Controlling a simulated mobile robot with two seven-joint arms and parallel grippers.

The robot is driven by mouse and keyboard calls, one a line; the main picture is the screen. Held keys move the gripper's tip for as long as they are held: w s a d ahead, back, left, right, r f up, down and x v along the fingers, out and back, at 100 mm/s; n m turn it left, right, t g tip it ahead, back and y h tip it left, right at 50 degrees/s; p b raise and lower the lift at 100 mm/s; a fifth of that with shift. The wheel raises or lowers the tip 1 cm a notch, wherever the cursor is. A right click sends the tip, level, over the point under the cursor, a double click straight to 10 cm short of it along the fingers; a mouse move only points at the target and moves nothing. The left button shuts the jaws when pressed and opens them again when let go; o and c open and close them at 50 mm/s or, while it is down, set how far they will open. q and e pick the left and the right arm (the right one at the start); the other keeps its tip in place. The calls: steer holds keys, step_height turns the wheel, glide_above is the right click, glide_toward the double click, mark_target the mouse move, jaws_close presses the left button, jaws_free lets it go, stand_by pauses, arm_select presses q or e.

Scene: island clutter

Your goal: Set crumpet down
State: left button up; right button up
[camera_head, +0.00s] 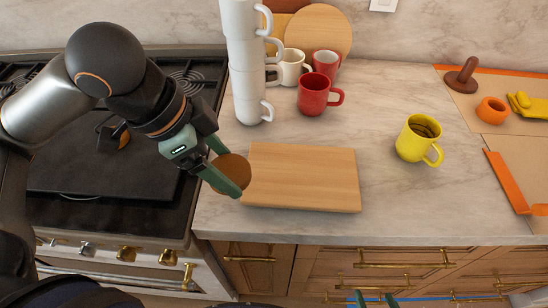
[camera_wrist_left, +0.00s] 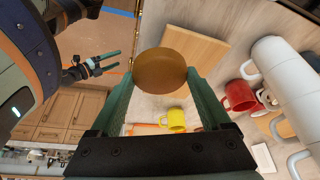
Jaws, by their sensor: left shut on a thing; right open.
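The crumpet (camera_head: 237,167) is a round brown disc. My left gripper (camera_head: 226,172) is shut on it at the left end of the wooden cutting board (camera_head: 305,178), and the crumpet overlaps the board's left edge in the head view. I cannot tell its height above the counter. In the left wrist view the crumpet (camera_wrist_left: 160,66) sits between the two fingertips, with the board (camera_wrist_left: 193,50) behind it. My right gripper (camera_head: 374,298) barely shows at the bottom of the head view; in the left wrist view it (camera_wrist_left: 106,60) is open and empty.
A tall stack of white mugs (camera_head: 246,60) stands behind the board, with red mugs (camera_head: 314,96) and a cream mug (camera_head: 290,67) nearby. A yellow mug (camera_head: 416,138) is to the right. A black stove (camera_head: 95,165) lies left. Counter between board and yellow mug is clear.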

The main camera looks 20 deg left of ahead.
arm_select(q)
steer(key=w+d+f, duration=0.2)
steer(key=w+d, duration=0.1)
steer(key=w, duration=0.1)
steer(key=b, duration=0.2)
glide_above(278, 182)
steer(key=s+a, duration=0.1)
step_height(278, 182, down, 5)
steer(key=shift+s+a+f, duration=0.1)
steer(key=shift+s+a, duration=0.05)
steer(key=shift+f, duration=0.3)
steer(key=shift+w+f, duration=0.15)
steer(key=shift+f, duration=0.65)
steer(key=shift+w+f, duration=0.1)
steer(key=shift+f, duration=0.7)
steer(key=shift+f, duration=0.15)
steer(key=o, duration=1.2)
steer(key=p+v, duration=0.2)
steer(key=v, duration=1)
